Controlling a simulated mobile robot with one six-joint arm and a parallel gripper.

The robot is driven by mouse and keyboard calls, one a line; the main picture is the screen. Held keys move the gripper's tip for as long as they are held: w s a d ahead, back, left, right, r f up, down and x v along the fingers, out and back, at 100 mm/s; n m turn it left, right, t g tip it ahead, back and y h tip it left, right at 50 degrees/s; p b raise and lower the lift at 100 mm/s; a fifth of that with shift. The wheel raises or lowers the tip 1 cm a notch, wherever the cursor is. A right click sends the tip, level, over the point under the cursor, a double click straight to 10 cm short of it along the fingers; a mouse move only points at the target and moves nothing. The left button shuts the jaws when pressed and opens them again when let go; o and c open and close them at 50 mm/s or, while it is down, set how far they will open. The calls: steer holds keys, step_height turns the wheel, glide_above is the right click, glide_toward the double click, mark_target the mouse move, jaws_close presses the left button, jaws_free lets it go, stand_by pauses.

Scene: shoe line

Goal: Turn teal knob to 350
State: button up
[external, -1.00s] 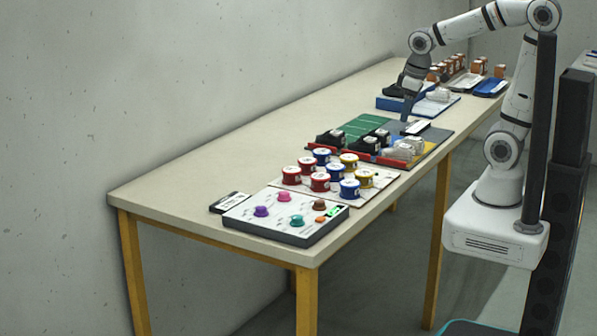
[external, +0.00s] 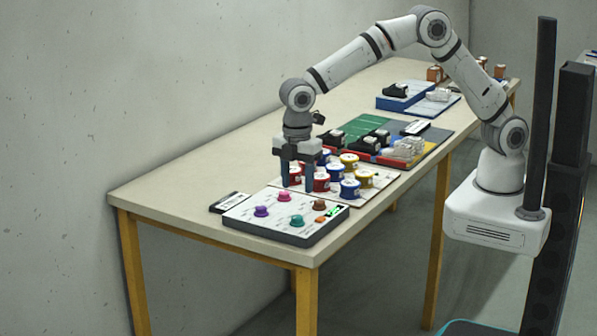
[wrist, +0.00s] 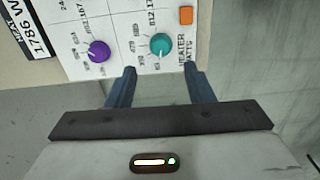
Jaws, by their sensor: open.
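The teal knob (external: 297,221) is on the near side of the white control panel (external: 262,227) at the table's near end. In the wrist view the teal knob (wrist: 161,46) has a ring of printed numbers and the label "HEATER WATTS". My gripper (external: 297,184) points down above the far side of the panel, near the pots. In the wrist view my gripper (wrist: 159,72) is open and empty, its fingertips short of the teal knob and apart from it. The knob's exact pointer reading is too small to tell.
A purple knob (external: 261,211), a pink knob (external: 284,196), a brown knob (external: 320,206) and an orange button (external: 320,219) share the panel. Several red, blue and yellow pots (external: 350,188) stand just behind it. A dark labelled box (external: 229,202) lies left of it.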

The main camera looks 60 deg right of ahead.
mark_target(297, 216)
steer(key=shift+s+a+f, duration=0.1)
steer(key=shift+a+f, duration=0.1)
steer(key=shift+f, duration=0.2)
step_height(297, 216, down, 7)
steer(key=shift+d+f+p, duration=0.1)
steer(key=shift+p, duration=0.3)
steer(key=c, duration=1)
